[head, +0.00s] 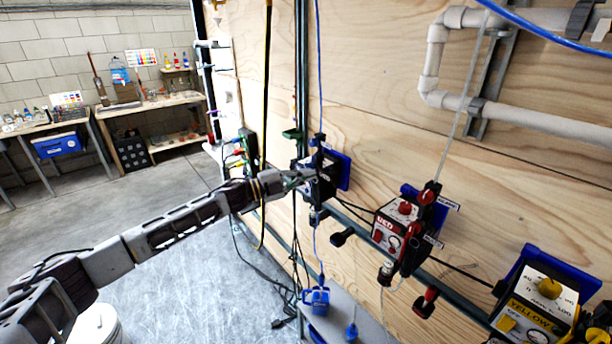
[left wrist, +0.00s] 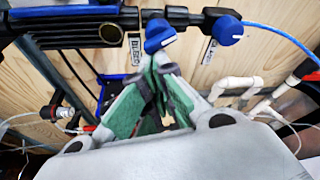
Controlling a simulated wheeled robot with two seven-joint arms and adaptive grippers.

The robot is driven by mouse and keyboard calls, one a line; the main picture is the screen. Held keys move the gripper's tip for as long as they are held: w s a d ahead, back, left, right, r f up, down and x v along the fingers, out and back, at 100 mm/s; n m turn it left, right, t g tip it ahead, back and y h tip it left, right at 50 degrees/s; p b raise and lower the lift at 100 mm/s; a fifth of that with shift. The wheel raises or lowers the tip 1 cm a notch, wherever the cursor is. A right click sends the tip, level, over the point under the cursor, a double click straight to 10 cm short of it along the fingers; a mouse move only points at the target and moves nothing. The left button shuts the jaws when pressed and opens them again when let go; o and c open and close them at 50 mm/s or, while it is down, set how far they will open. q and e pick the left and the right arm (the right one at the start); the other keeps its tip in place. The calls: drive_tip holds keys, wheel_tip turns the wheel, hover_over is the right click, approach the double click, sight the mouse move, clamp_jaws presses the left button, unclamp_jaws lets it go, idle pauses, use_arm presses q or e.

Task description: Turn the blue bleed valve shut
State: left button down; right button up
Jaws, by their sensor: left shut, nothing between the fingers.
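In the left wrist view, a blue valve knob (left wrist: 159,36) sits on a black pipe, beside a white label (left wrist: 135,49) that seems to read BLEED. A second blue knob (left wrist: 229,30) is further right on the same pipe. My left gripper (left wrist: 161,62) is shut and empty, its green-padded fingers meeting just below the middle knob. I cannot tell whether the tips touch it. In the head view, my left gripper (head: 300,177) is at the dark filter unit (head: 320,180) with a blue back plate; it hides the knob there. My right gripper is not in view.
A red-marked unit (head: 395,232) and a yellow-marked unit (head: 535,305) stand to the right along the plywood wall (head: 375,120). A blue hose (head: 318,70) and cables hang near my left gripper. Workbenches (head: 150,103) stand far left. The floor between is open.

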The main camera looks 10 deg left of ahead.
use_arm(q)
drive_tip(key=shift+f+m, duration=0.1)
drive_tip(key=shift+m, duration=0.2)
idle(0.4)
idle(0.5)
